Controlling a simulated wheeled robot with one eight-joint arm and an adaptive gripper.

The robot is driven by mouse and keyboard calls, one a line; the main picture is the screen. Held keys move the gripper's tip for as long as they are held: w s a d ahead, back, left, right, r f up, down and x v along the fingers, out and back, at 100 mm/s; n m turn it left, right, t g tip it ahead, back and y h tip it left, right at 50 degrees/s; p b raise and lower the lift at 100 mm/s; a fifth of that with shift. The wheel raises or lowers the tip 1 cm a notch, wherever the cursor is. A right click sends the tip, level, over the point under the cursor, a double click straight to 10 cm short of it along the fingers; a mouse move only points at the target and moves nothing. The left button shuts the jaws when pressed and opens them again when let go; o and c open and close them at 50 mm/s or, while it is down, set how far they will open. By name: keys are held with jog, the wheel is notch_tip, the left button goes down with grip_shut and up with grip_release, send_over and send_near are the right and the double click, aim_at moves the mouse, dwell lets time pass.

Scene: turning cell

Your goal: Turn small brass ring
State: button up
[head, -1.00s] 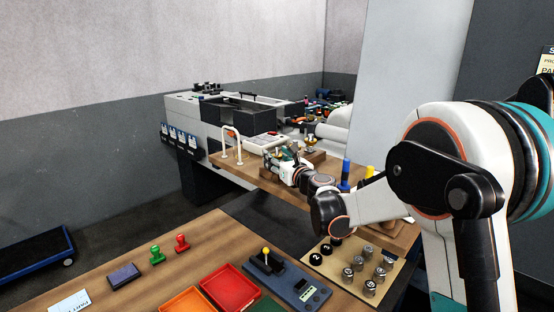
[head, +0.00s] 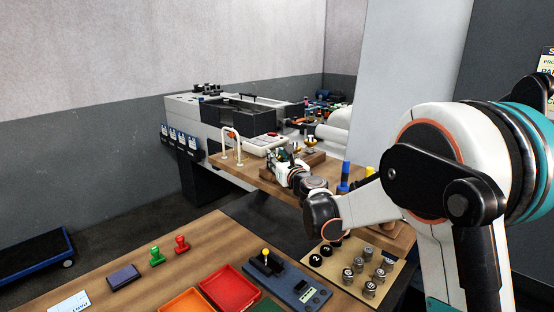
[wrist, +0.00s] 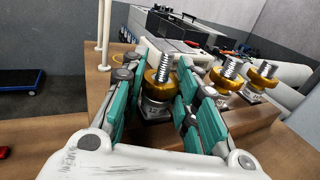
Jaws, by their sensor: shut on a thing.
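A brass ring (wrist: 160,78) sits around an upright threaded stud on a grey base in the wrist view. My gripper (wrist: 163,72) has its teal fingers on both sides of this ring and is shut on it. Two more brass rings, a middle one (wrist: 224,76) and a right one (wrist: 262,77), sit on their own studs to the right, apart from my fingers. I cannot tell by size which ring is the small one. In the head view my gripper (head: 284,160) is at the wooden block on the far bench, and the held ring is hard to make out.
The wooden block (head: 313,160) stands on the far bench (head: 247,174), near a white hoop handle (head: 239,142). A grey machine (head: 185,110) stands behind. Blue (head: 345,171) and yellow (head: 369,171) posts rise right of my wrist.

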jog(key=m+h, duration=0.2)
jog(key=h, duration=0.1)
jog(key=m+t+h, duration=0.1)
jog(key=m+h, duration=0.1)
jog(key=h, duration=0.2)
jog(key=shift+a+m, duration=0.2)
jog(key=shift+m, duration=0.1)
jog(key=shift+d+m+h, duration=0.1)
jog(key=shift+m+h, duration=1)
jog(key=shift+h, duration=0.6)
jog(key=o, duration=1.1)
jog(key=shift+s, duration=0.1)
jog(key=v, duration=1.2)
jog(key=shift+r, duration=0.15)
